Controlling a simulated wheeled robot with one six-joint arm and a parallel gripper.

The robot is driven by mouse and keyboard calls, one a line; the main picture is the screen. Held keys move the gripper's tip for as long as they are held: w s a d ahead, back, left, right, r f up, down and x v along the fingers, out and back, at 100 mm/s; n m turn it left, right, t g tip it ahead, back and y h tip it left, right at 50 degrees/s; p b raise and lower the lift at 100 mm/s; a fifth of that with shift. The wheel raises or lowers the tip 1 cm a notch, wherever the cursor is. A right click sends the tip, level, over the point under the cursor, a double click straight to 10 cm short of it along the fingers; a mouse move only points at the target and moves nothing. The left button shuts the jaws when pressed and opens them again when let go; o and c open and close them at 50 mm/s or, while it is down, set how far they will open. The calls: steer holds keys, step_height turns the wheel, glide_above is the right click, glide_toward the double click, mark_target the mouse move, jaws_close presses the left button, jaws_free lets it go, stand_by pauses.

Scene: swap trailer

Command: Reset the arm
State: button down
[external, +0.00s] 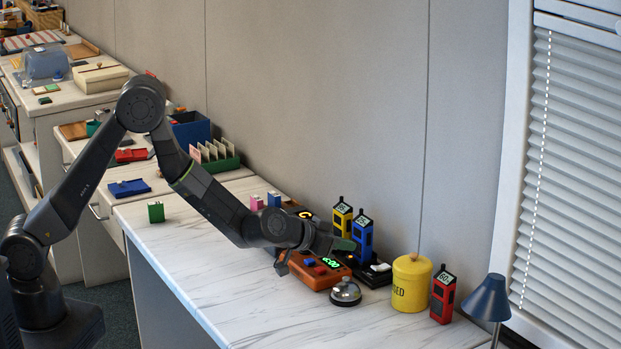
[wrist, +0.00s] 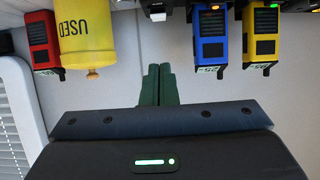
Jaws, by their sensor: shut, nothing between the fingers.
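My arm reaches from the lower left over the marble-topped counter (external: 185,265) in the external view. My gripper (external: 340,245) is low over the counter, close to the blue handheld device (external: 362,236) and above the orange timer box (external: 318,272). In the wrist view my gripper (wrist: 159,86) shows two green fingers pressed together with nothing between them. The wrist picture appears upside down. In it the blue device (wrist: 209,38) is at upper right of the fingers. I cannot tell whether the gripper touches anything.
A yellow "USED" canister (external: 411,285), red device (external: 443,297), silver bell (external: 345,292) and blue lamp (external: 488,298) stand at right. A yellow device (external: 342,218) stands behind. A green cube (external: 156,212) is at left. The counter's front is clear.

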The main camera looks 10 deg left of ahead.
steer(key=shift+x, duration=0.85)
